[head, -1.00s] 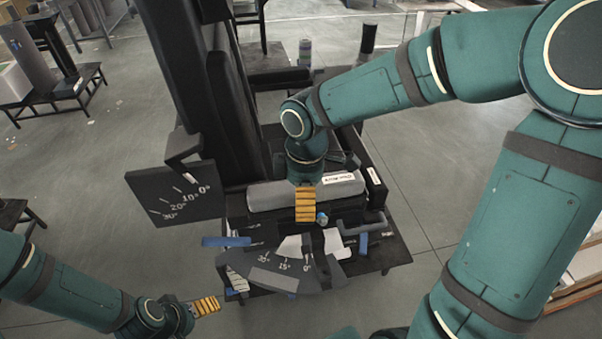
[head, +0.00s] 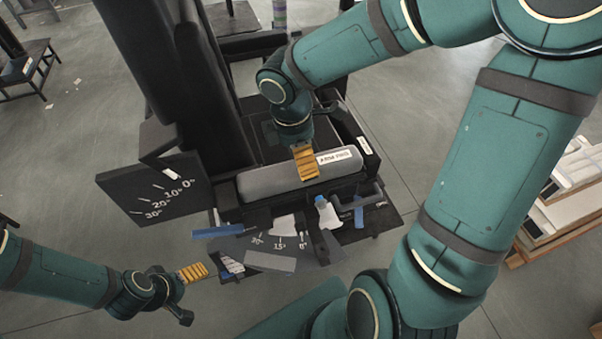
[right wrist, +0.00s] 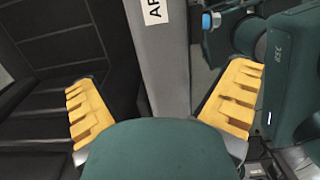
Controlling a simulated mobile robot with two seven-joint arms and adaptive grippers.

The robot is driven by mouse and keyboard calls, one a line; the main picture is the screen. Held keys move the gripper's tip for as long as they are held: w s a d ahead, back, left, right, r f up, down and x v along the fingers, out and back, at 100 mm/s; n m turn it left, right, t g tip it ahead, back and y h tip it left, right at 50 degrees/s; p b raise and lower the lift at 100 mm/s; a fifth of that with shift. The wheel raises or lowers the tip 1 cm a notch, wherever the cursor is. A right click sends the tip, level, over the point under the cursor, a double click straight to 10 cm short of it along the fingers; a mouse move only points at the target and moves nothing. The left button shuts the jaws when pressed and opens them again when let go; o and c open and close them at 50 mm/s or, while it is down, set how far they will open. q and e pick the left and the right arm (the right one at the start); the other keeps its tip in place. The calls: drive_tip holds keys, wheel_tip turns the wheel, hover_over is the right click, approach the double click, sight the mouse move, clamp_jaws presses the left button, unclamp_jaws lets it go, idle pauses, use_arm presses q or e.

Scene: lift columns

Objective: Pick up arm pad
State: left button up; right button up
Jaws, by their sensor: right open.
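The arm pad is a long grey padded bar (head: 262,182) with a white label, lying across the front of the black chair-like rig in the head view. It also shows in the right wrist view (right wrist: 165,70) as a grey strip with part of its label. My right gripper (head: 305,163) is over the pad. In the right wrist view its yellow fingers (right wrist: 160,105) are open, one on each side of the pad, with gaps visible. My left gripper (head: 195,272) is at the lower left, away from the pad; its jaw opening is unclear.
A dark angle plate (head: 155,190) stands left of the pad. A fan-shaped scale plate (head: 280,245), a blue-handled part (head: 215,231) and a small white bottle with a blue cap (head: 328,213) lie in front of it. The tall black backrest (head: 150,70) rises behind.

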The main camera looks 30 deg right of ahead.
drive_tip(key=shift+s+d+f+b, duration=0.15)
drive_tip(key=shift+f+b, duration=0.55)
drive_tip(key=shift+f, duration=1.95)
drive_tip(key=c, duration=1.4)
